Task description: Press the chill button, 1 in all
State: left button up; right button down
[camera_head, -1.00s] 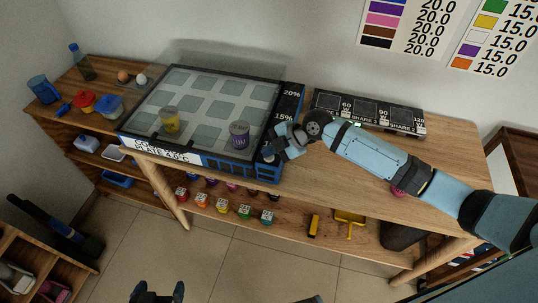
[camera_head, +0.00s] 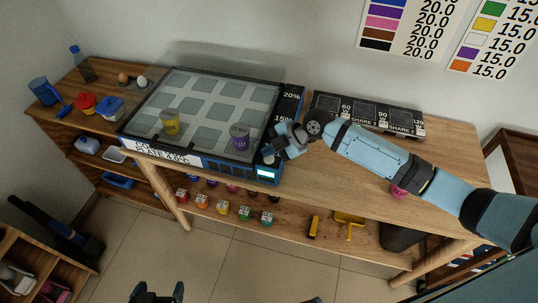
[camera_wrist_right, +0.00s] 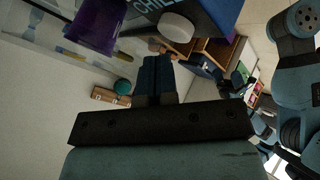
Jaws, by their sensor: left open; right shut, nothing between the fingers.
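The chill plate unit (camera_head: 128,128) is a dark-framed box with a glassy grid top, standing on the wooden shelf. In the right wrist view, the chill button (camera_wrist_right: 177,27) is a white round knob beside CHILL lettering on a blue face. In the head view, a small pale part of the button (camera_head: 268,159) shows beside my right gripper (camera_head: 273,152). That gripper is shut and empty at the unit's front right corner. Its fingers (camera_wrist_right: 157,62) point toward the button; contact cannot be told. A small display (camera_head: 266,174) on the unit's front glows cyan. My left gripper (camera_head: 158,291) is open, low at the bottom edge.
A yellow cup (camera_head: 170,122) and a purple cup (camera_head: 240,136) stand on the grid. A dark price panel (camera_head: 367,112) lies behind my right arm. Several small coloured jars (camera_head: 222,207) sit on the lower shelf. The floor in front is clear.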

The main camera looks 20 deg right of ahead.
aim_at(265, 161)
jog(key=shift+r, duration=0.1)
jog(key=shift+r+p, duration=1.65)
jog(key=shift+r, duration=0.9)
jog(key=shift+s+a+f, duration=0.1)
jog(key=shift+f, duration=0.05)
jog(key=s+d+f+m+t+h+p, duration=0.1)
jog(key=s+f+m+t+h+p, duration=0.1)
jog(key=s+m, duration=0.7)
jog(key=s+d+f+m+t+h+p, duration=0.2)
jog(key=s+f+m+t, duration=0.3)
jog(key=s+m, duration=0.5)
jog(key=s+f+h+p, duration=0.1)
jog(key=s+f, duration=0.1)
jog(key=s, duration=0.3)
jog(key=shift+d+m+t, duration=0.15)
jog(key=shift+m+t, duration=0.15)
